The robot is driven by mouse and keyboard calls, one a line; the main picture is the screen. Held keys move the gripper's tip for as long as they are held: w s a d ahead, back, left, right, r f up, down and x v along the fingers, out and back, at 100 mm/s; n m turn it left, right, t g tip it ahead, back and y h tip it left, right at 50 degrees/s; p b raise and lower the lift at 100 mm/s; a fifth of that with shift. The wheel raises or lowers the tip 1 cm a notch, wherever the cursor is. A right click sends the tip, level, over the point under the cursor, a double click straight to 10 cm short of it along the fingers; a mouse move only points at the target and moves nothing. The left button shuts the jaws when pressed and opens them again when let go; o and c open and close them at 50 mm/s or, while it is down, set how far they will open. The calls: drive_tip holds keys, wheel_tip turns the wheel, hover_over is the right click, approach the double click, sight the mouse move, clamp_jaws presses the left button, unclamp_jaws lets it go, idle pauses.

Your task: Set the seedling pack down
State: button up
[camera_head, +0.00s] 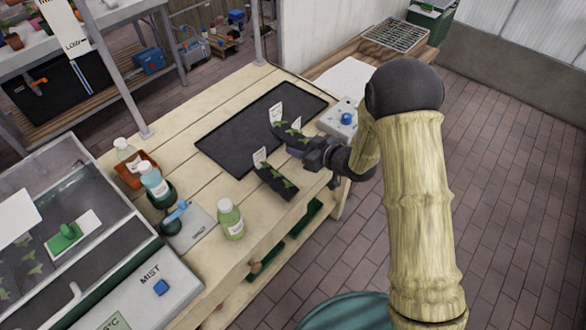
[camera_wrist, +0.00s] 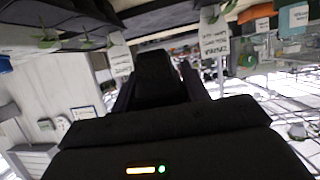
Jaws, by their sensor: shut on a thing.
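One dark seedling pack (camera_head: 290,138), with small green leaves and white labels, is at the right edge of the black mat (camera_head: 225,148). My gripper (camera_head: 312,154) is shut on its near end; I cannot tell whether the pack touches the mat. A second dark seedling pack (camera_head: 276,182) with a white label (camera_head: 260,157) lies closer to the front, on the planks near the mat's corner. In the wrist view my gripper (camera_wrist: 160,78) fills the middle, with dark packs, leaves and a white label (camera_wrist: 120,55) at the top; its fingertips are hard to make out.
A grey box with a blue button (camera_head: 346,118) stands right of the mat. The mat's left and middle are clear. The bench's right edge is close to my arm.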

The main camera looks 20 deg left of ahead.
hover_over(301, 175)
drive_tip(key=shift+w+a+f+p, duration=0.1)
drive_tip(key=shift+f+p, duration=0.2)
drive_tip(key=shift+f, duration=2.6)
drive_tip(key=shift+f, duration=1.9)
drive_tip(key=shift+f, duration=0.2)
drive_tip(key=o, duration=1.1)
